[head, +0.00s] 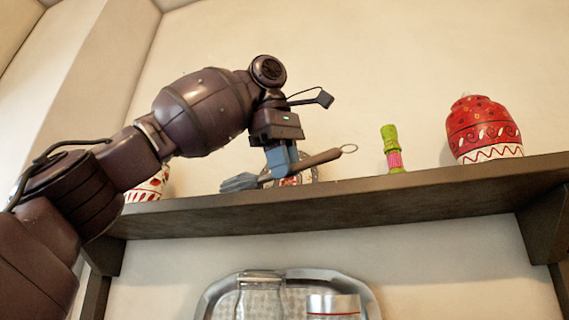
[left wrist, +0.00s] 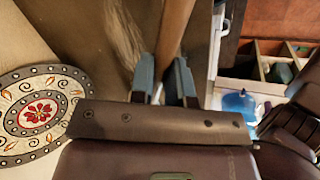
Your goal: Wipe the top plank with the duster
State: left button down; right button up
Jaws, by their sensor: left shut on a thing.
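The top plank (head: 400,190) is a dark brown wooden shelf running across the head view. My left gripper (head: 282,163) is just above its left half, shut on the brown handle of the duster (head: 318,160). The handle slants up to the right and ends in a ring. The blue-grey duster head (head: 240,183) is low at the plank's front edge; whether it touches is unclear. In the left wrist view, the duster handle (left wrist: 171,30) passes between the blue fingers of the left gripper (left wrist: 163,78). A pale streaky patch beside it is unclear. My right gripper is out of view.
On the plank stand a green and pink bottle (head: 393,150), a red patterned vase (head: 484,130) and a red-white pot (head: 150,186), partly hidden by my arm. A decorated plate (left wrist: 40,115) is close to the gripper. Below are a tray (head: 215,292) and jars.

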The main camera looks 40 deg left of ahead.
pick_arm(q)
jog(key=shift+f, duration=0.35)
